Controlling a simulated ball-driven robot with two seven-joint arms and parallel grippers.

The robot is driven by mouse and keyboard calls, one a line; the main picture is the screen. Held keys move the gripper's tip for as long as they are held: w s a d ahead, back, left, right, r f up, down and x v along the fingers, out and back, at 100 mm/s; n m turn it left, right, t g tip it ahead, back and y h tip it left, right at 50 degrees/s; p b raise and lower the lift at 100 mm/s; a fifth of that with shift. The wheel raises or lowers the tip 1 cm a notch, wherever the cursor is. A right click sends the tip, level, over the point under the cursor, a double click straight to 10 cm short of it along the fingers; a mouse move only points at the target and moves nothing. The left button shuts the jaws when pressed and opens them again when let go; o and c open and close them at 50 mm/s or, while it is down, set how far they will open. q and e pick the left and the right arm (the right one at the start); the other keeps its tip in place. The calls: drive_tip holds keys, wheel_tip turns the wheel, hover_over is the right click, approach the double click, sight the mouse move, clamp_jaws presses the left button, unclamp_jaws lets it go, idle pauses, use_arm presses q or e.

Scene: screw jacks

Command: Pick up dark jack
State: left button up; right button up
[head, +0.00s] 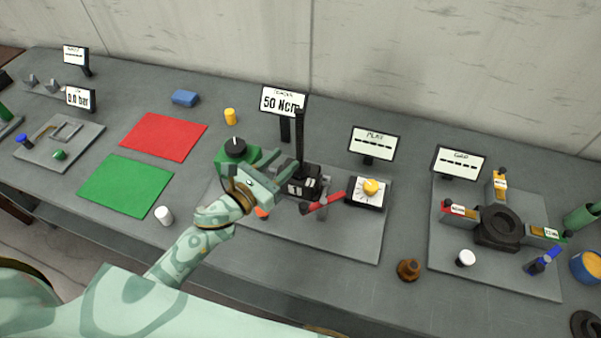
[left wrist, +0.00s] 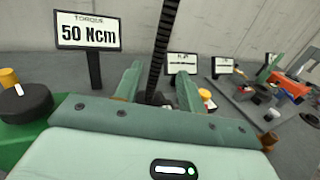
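The dark jack (head: 299,138), a black threaded column on a dark block, stands upright on the grey board (head: 350,241) in the middle of the table. My left gripper (head: 277,186) is just left of its lower part, pointing towards it. In the left wrist view the gripper (left wrist: 158,88) has its two fingers apart, and the threaded column (left wrist: 164,45) rises between or just beyond them. I cannot tell whether either finger touches it. The jack's foot is hidden in the wrist view. My right gripper is not in view.
A sign reading 50 Ncm (head: 283,101) stands behind the jack. A green block with a black knob (head: 235,150) is close to the left gripper. Red (head: 163,137) and green mats (head: 126,185) are left.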

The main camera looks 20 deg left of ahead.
sight(297, 149)
use_arm(q)
drive_tip(key=x, duration=0.7)
drive_tip(key=shift+w+a+f+p, duration=0.1)
drive_tip(key=shift+w+f+p, duration=0.05)
drive_tip(key=shift+f+p, duration=0.15)
drive_tip(key=shift+r, duration=0.1)
drive_tip(key=shift+c, duration=0.9)
clamp_jaws()
drive_tip(key=shift+w+r, duration=0.1)
drive_tip(key=shift+r, duration=0.2)
